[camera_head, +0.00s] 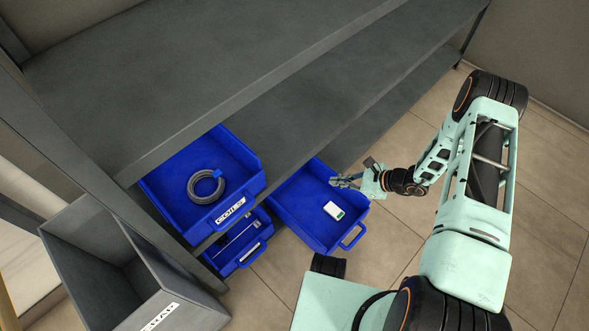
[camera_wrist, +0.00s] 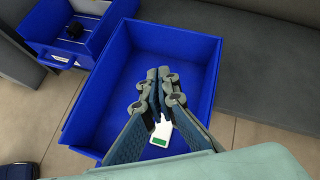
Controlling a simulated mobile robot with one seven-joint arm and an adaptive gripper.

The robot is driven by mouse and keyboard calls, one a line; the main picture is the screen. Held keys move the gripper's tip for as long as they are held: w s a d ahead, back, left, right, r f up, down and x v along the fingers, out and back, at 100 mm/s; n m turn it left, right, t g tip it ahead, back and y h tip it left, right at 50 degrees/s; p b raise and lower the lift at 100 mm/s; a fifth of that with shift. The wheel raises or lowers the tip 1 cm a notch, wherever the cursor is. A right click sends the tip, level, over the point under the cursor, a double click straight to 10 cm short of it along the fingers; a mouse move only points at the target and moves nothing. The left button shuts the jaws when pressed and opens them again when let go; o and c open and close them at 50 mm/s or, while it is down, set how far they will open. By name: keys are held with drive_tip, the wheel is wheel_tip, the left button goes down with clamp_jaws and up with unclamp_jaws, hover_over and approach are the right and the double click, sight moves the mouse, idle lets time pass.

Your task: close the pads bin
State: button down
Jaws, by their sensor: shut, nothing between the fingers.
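A blue bin (camera_head: 282,208) stands pulled out from the lower shelf, open at the top, its handle (camera_head: 352,238) at the front. It holds one small white item with a green patch (camera_head: 334,210). No label on this bin is readable, so I cannot tell from lettering that it is the pads bin. My gripper (camera_head: 340,181) is shut and empty over the bin's right side. In the wrist view the closed fingertips (camera_wrist: 158,74) lie over the bin's interior (camera_wrist: 115,95), and the white item (camera_wrist: 162,130) shows partly behind the fingers.
A blue bin labelled for coils (camera_head: 168,180) is pulled out at upper left, holding a grey coil (camera_head: 206,187). Another open blue bin (camera_head: 237,262) is below it. A grey open-topped container (camera_head: 70,240) stands at the left.

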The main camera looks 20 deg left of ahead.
drive_tip(key=w+a+f+m+t+b, duration=0.2)
drive_tip(key=w+a+f+m, duration=0.1)
drive_tip(key=a, duration=0.4)
drive_tip(key=w+a+f+m+t+b, duration=0.1)
drive_tip(key=w+a+f+m+b, duration=0.2)
drive_tip(key=w+a+f, duration=0.2)
wheel_tip(320, 180, down, 3)
drive_tip(key=a, duration=0.2)
drive_tip(key=shift+w+a+t, duration=0.3)
drive_tip(key=shift+a+t, duration=0.1)
drive_tip(key=shift+r, duration=0.1)
